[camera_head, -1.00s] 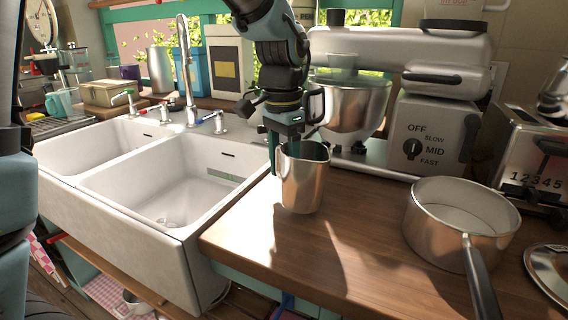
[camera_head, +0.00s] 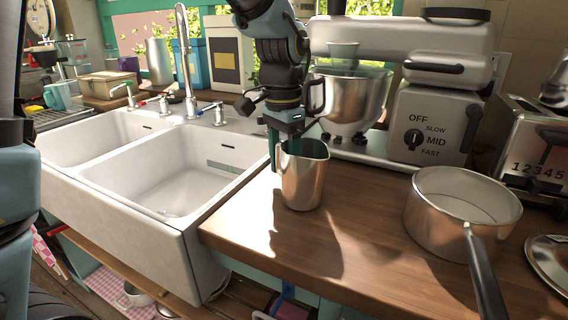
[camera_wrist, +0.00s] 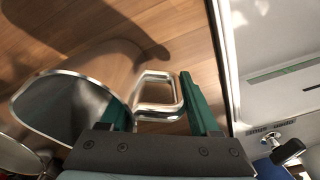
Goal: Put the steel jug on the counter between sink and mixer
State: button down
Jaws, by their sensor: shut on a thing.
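The steel jug (camera_head: 303,181) is upright at the counter's (camera_head: 345,225) left part, between the sink (camera_head: 165,185) and the mixer (camera_head: 405,85). Its base is at or just above the wood; I cannot tell if it touches. My gripper (camera_head: 284,143) comes down from above at the jug's left side, shut on its handle. In the wrist view the handle (camera_wrist: 158,97) lies between the two green fingers of my gripper (camera_wrist: 162,100), and the jug's open mouth (camera_wrist: 65,108) is to the left.
A steel saucepan (camera_head: 462,215) stands to the right on the counter, its handle pointing to the front. A toaster (camera_head: 535,150) and a lid (camera_head: 550,258) are at the far right. The tap (camera_head: 186,65) rises behind the sink. Bare wood lies between jug and saucepan.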

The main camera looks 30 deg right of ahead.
jog(key=shift+f, duration=0.25)
jog(key=shift+c, duration=0.2)
grip_release()
jog(key=shift+r, duration=0.1)
notch_tip(320, 180, up, 11)
jog(key=shift+w+f+b, duration=0.15)
jog(key=shift+b, duration=0.4)
jog(key=shift+c, duration=0.3)
grip_shut()
dwell(0.7)
